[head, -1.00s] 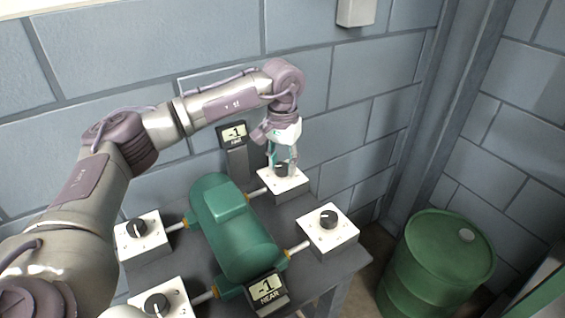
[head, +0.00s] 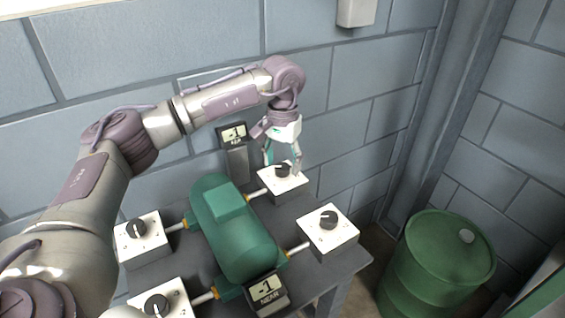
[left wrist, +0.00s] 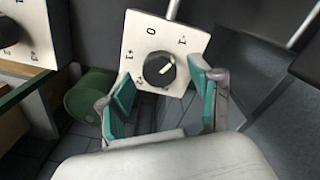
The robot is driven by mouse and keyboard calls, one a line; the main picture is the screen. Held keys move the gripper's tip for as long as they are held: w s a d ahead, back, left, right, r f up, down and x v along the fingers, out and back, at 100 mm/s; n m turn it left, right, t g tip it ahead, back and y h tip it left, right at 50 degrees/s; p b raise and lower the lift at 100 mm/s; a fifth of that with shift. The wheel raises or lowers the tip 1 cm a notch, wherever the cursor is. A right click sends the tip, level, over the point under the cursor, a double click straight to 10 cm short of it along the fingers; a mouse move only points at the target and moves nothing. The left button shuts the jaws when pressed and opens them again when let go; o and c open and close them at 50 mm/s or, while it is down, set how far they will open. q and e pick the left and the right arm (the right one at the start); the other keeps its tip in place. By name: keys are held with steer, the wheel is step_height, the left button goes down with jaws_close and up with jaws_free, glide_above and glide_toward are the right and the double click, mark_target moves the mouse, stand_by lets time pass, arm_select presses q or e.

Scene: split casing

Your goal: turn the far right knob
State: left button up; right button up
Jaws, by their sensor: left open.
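The far right knob (head: 282,168) is a black dial on a white box (head: 290,186) at the back of the table. In the left wrist view the knob (left wrist: 158,69) has a white pointer line slanting to the upper right, roughly towards the -1 side of the printed scale. My left gripper (head: 283,160) is open above the knob. In the left wrist view its teal-padded fingers (left wrist: 164,85) stand apart on the near side of the knob, with nothing between them. The FAR display (head: 234,133) reads -1. My right gripper is not in view.
A green motor-like casing (head: 236,235) lies mid-table, joined by rods to the boxes. Other knobs sit at front right (head: 329,220), back left (head: 136,229) and front left (head: 157,305). The NEAR display (head: 267,288) reads -1. A green barrel (head: 436,265) stands right of the table.

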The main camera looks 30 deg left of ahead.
mark_target(282, 166)
arm_select(q)
step_height(282, 166, up, 11)
steer(key=shift+r, duration=0.15)
stand_by(0.5)
